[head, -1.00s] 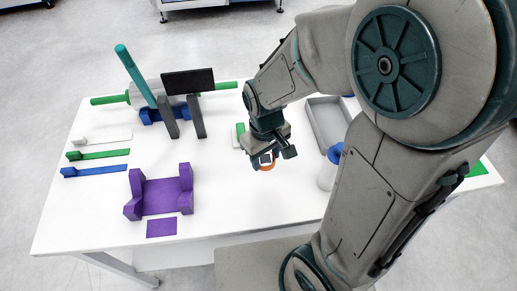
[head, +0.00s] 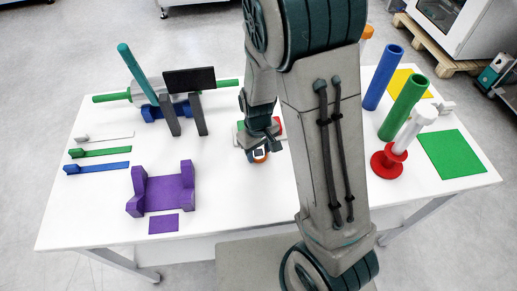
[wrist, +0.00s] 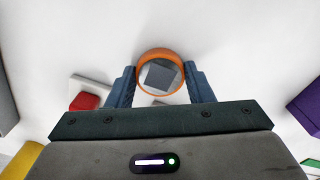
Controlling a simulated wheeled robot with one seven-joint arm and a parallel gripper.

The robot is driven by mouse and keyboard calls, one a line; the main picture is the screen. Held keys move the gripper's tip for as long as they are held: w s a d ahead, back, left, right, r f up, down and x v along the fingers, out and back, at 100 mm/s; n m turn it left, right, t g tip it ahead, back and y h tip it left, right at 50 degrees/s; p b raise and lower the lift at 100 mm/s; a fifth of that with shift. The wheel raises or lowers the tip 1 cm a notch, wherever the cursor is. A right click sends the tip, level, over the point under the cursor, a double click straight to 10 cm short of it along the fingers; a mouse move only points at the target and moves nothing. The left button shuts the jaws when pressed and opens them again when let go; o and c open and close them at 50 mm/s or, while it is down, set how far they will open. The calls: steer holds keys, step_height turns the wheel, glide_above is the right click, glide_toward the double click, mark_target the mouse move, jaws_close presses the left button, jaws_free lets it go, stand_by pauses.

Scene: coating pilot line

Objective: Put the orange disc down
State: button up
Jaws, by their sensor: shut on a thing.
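The orange disc (head: 261,156) shows in the head view just below my gripper (head: 262,148), over the middle of the white table (head: 222,205). In the wrist view the disc has an orange rim (wrist: 160,54) and a grey square in its middle. My gripper (wrist: 162,86) is shut on it, with one blue-grey finger on each side. I cannot tell whether the disc touches the table.
A purple cradle (head: 168,190) stands to the left, a purple square (head: 164,224) before it. A red block (wrist: 85,101) is close by. Blue (head: 384,77) and green (head: 403,108) tubes stand at right.

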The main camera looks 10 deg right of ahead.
steer(key=shift+f, duration=0.2)
steer(key=o, duration=1)
steer(key=shift+c, duration=0.2)
